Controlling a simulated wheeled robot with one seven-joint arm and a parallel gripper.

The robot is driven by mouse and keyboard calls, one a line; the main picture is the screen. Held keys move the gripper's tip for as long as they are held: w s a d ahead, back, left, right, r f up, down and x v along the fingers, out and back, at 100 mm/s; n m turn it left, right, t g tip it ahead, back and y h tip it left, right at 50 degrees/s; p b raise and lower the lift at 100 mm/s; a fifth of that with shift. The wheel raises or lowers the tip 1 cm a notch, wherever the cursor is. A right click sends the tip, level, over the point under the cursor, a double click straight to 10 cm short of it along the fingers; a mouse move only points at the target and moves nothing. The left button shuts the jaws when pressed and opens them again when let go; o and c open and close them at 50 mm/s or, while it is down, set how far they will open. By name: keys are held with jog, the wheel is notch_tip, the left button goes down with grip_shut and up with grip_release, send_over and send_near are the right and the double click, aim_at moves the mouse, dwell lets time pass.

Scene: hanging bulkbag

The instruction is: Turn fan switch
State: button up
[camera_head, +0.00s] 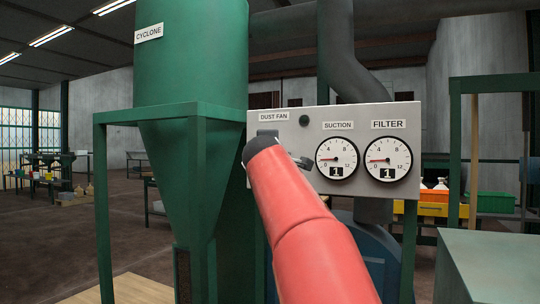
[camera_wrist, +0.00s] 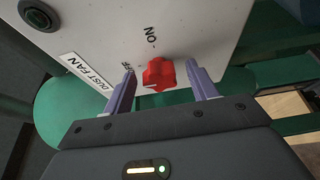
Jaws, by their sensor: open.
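The fan switch is a red knob (camera_wrist: 160,74) on the grey control panel (camera_wrist: 110,32), between the printed words ON and OFF. The "DUST FAN" label (camera_wrist: 87,71) is beside it in the wrist view. My gripper (camera_wrist: 159,68) is open, with one purple-grey finger on each side of the knob. I cannot tell whether either finger touches it. Which mark the knob points to is unclear. In the head view the same panel (camera_head: 345,188) shows, but my red arm covers the knob and most of my gripper.
The panel also carries a suction gauge (camera_head: 336,158), a filter gauge (camera_head: 388,159) and a dark round indicator (camera_head: 304,120). A green cyclone (camera_head: 190,60) and its frame stand close on the left. A grey-green cabinet (camera_head: 490,265) is at the lower right. Open floor lies at far left.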

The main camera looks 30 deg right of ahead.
jog(key=b+v, duration=0.2)
jog(key=v, duration=0.6)
jog(key=shift+f, duration=0.1)
dwell(0.3)
jog(key=s+a+f+m+g+y, duration=0.3)
jog(key=s+f, duration=0.6)
jog(key=f, duration=0.6)
jog(key=s+a+f+m+g+y, duration=0.3)
jog(key=s+a+f+m, duration=0.2)
jog(key=f, duration=1)
jog(key=s+a+f+m+g+y, duration=0.3)
jog(key=s+a+f, duration=0.3)
jog(key=s+f, duration=0.8)
jog(key=shift+a+f+m+g, duration=0.4)
jog(key=shift+f+m+g, duration=0.1)
jog(key=shift+f+m, duration=0.1)
